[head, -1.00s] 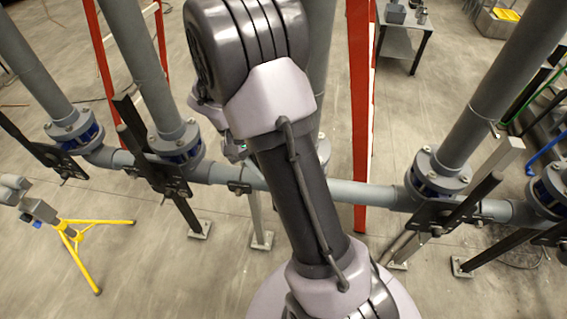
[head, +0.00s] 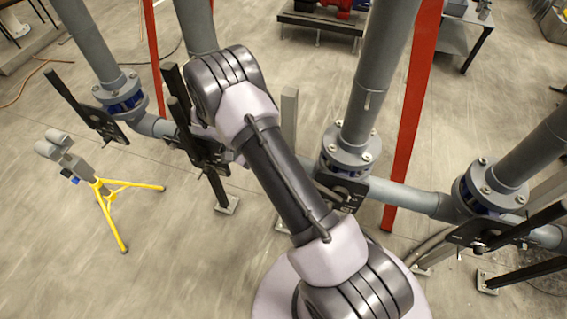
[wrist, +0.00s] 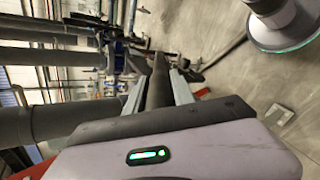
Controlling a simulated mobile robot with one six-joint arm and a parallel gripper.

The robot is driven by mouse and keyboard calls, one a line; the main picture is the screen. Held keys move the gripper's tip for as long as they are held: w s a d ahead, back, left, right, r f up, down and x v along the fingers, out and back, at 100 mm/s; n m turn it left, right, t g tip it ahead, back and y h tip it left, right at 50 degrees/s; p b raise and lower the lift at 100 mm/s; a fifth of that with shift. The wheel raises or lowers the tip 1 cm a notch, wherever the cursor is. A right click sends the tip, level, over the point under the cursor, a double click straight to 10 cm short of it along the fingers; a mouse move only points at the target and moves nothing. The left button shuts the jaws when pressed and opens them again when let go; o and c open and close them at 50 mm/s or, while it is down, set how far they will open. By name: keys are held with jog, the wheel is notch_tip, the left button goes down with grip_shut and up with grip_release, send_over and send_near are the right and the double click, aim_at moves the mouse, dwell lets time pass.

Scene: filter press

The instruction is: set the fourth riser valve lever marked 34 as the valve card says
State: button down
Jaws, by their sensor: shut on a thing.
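My gripper (wrist: 157,76) is shut on a dark lever bar (wrist: 158,88) in the wrist view, with one pale finger on each side of it. In the head view my arm reaches to the second riser from the left (head: 196,24), and its end hides the gripper and most of that valve. Dark lever bars (head: 184,122) show beside my wrist there. Other black levers are at the left valve (head: 101,121) and the right valve (head: 520,228). I cannot read the mark 34 on any lever, and I cannot pick out a valve card.
A grey horizontal pipe (head: 400,195) joins the flanged risers. A red post (head: 415,110) stands behind it. A yellow tripod (head: 118,205) is at left, with open floor around it. A round-based object (wrist: 285,25) is at upper right in the wrist view.

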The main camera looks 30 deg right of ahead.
jog(key=shift+f, duration=0.1)
dwell(0.3)
jog(key=c, duration=1.1)
grip_release()
jog(key=shift+r, duration=0.25)
notch_tip(320, 180, up, 3)
jog(key=shift+f+b, duration=0.1)
jog(key=shift+b, duration=0.2)
jog(key=s+a+r+b, duration=0.1)
jog(key=s+a+b, duration=0.2)
jog(key=s, duration=1.2)
jog(key=shift+s+a+r, duration=0.25)
jog(key=shift+a+r, duration=0.15)
jog(key=shift+a, duration=0.2)
